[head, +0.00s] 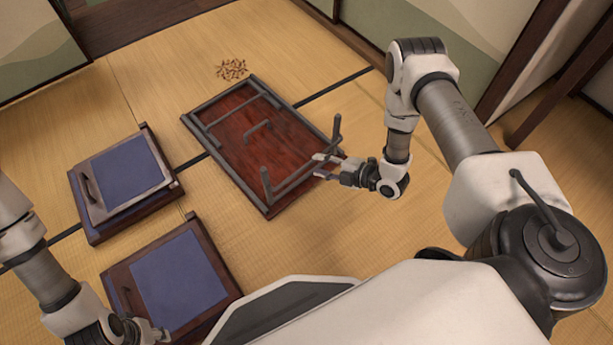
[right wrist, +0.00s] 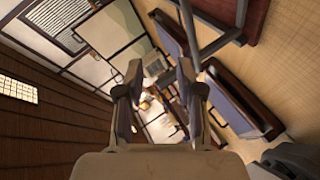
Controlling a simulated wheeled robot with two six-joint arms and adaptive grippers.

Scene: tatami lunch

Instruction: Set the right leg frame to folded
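A low table (head: 240,130) with a red-brown underside lies upside down on the tatami. Its far-left leg frame (head: 205,120) lies flat against the underside. The right leg frame (head: 290,184), at the near right end, stands up, with its grey legs raised and a crossbar low between them. My right gripper (head: 319,165) is open beside this frame, close to its right leg; I cannot tell if they touch. In the right wrist view its fingers (right wrist: 159,76) are apart with nothing between them, and a grey bar (right wrist: 212,45) shows to their right. My left gripper (head: 145,330) is at the bottom left, partly cut off.
Two dark wooden floor seats with blue cushions (head: 127,172) (head: 178,282) stand left of the table. A small brown heap (head: 231,69) lies on the mat behind it. Sliding panels and wooden posts (head: 535,75) stand at the right. Tatami right of the table is clear.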

